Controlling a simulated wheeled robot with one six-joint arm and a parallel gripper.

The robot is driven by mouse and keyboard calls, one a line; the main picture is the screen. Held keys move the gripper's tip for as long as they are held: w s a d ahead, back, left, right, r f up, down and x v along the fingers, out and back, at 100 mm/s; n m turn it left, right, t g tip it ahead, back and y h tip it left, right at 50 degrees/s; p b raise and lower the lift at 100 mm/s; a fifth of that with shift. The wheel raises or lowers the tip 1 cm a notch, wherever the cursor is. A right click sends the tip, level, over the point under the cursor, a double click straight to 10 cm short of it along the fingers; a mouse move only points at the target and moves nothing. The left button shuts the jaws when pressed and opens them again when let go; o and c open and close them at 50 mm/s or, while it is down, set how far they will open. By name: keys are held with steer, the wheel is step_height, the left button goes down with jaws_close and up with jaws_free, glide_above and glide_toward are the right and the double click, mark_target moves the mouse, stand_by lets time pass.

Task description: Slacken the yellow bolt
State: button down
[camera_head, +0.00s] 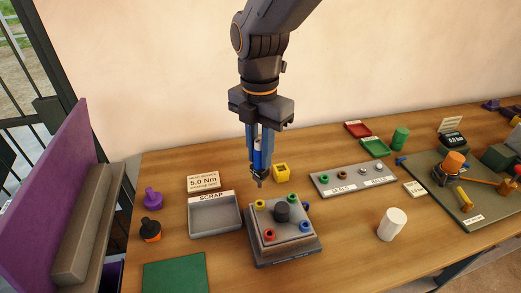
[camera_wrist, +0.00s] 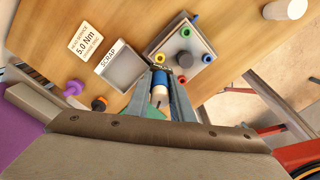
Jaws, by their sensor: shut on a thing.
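The yellow bolt (camera_head: 260,204) is a small ring-shaped fitting at the far left corner of a grey square block (camera_head: 284,248). My gripper (camera_head: 260,160) points down above that corner. It is shut on an upright tool with a blue and pale handle (camera_head: 258,147) and a thin dark tip. The tip is close to the yellow bolt; I cannot tell if they touch. In the wrist view the tool (camera_wrist: 159,91) shows between the fingers. The block also carries green (camera_head: 289,203), blue (camera_head: 305,226) and red (camera_head: 269,235) bolts around a dark central knob (camera_head: 282,212).
A grey scrap tray (camera_head: 214,233) stands left of the block. A yellow cube-like holder (camera_head: 281,173) is behind it. A purple object (camera_head: 152,197) and orange-black object (camera_head: 150,231) stand left.

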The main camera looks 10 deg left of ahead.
mark_target(260, 169)
steer(key=shift+f+b, duration=1.25)
steer(key=shift+f, duration=1.3)
steer(key=shift+p, duration=0.55)
steer(key=shift+f+b, duration=0.6)
steer(key=shift+f, duration=0.5)
steer(key=c, duration=1.5)
jaws_free()
steer(key=shift+r, duration=0.1)
step_height(260, 169, up, 8)
steer(key=shift+f+b, duration=0.2)
steer(key=shift+b, duration=0.85)
